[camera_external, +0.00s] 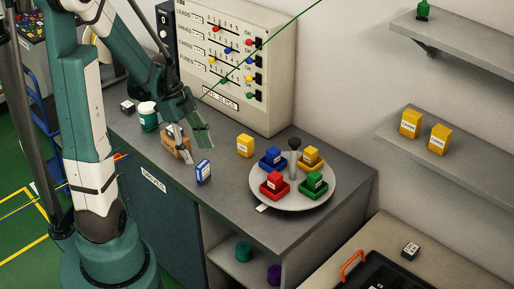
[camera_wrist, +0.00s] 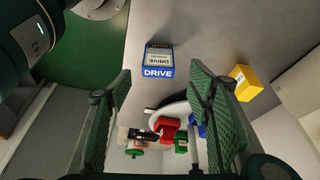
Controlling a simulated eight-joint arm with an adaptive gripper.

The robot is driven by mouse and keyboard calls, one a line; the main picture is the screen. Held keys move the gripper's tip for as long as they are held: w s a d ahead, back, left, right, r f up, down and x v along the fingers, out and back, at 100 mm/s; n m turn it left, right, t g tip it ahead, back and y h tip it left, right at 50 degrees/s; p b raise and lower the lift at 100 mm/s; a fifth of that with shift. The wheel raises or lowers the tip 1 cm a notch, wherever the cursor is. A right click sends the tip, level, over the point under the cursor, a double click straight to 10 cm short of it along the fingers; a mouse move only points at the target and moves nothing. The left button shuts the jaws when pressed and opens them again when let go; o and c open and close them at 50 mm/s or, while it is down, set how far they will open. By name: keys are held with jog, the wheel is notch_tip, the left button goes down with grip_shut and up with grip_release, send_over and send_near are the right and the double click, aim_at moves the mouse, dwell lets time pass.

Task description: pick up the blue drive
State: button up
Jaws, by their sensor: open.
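The blue drive (camera_external: 204,172) stands on the grey counter near its front edge, with a white label on its face. In the wrist view the blue drive (camera_wrist: 158,60) shows its "DRIVE" label, ahead of the fingers and between their lines. My gripper (camera_external: 192,143) is above the counter, up and to the left of the drive in the external view. Its two green-padded fingers are spread wide in the wrist view (camera_wrist: 160,85), with nothing held between them. The drive appears apart from both fingers.
A round turntable (camera_external: 262,196) holds blue, yellow, red and green trays with blocks around a central post. A yellow box (camera_external: 245,146) stands behind the drive. A brown box (camera_external: 172,143) and a green-and-white jar (camera_external: 148,117) are near my gripper. A switch panel (camera_external: 232,62) stands behind.

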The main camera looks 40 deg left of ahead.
aim_at(207, 178)
jog(key=shift+s+a+f+m, duration=0.1)
jog(key=shift+a+f+m, duration=0.2)
jog(key=shift+f, duration=0.15)
jog(key=shift+x, duration=1.3)
jog(key=shift+d, duration=0.1)
jog(key=shift+s+b+x, duration=0.2)
jog(key=shift+b+x, duration=0.3)
jog(key=shift+x, duration=2.05)
jog(key=shift+w+d, duration=0.1)
jog(key=shift+d, duration=0.05)
jog(key=c, duration=1)
